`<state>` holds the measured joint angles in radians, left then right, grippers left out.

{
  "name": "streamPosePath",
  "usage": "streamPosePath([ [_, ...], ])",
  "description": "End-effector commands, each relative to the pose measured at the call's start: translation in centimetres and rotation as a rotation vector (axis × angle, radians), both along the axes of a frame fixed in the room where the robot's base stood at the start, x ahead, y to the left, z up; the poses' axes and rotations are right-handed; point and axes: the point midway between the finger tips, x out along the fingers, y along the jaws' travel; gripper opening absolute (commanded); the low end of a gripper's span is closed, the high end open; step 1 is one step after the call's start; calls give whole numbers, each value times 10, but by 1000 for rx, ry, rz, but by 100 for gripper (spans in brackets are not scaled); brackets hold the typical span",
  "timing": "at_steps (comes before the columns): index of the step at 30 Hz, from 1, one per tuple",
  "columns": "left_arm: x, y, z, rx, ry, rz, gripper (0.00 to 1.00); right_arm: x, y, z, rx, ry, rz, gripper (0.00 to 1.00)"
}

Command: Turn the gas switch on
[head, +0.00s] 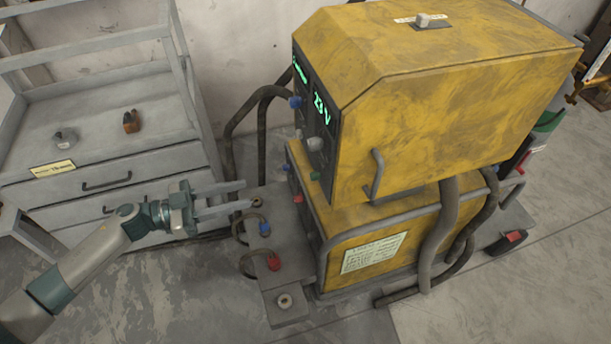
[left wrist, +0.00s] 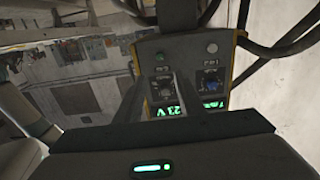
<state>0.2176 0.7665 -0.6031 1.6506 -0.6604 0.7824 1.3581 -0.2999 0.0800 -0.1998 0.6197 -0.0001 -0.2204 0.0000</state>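A yellow welding machine (head: 440,80) stands at the centre right of the head view. Its dark front panel (head: 318,110) faces left, with green displays, one reading 23 V, and several knobs. A small light-coloured switch (head: 423,20) sits on a labelled plate on top; I cannot read whether it is the gas switch. My left gripper (head: 247,195) is open and empty, left of the machine's front and apart from it. My right gripper is not in view.
A grey drawer cabinet (head: 100,195) with two small objects on its top stands at the left. Hoses with blue and red connectors (head: 273,262) plug into a low grey platform (head: 278,235) below the gripper. A handle (head: 376,175) sticks out from the machine's side.

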Motion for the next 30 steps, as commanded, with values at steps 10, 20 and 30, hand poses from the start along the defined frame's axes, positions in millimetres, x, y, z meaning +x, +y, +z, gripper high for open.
streamPosePath([
  [10,9,-29,4,-4,-1,0,35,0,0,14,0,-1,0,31],
  [20,27,-84,5,-4,0,0,35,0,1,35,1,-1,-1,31],
  [30,46,-140,3,-3,0,1,35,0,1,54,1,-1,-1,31],
])
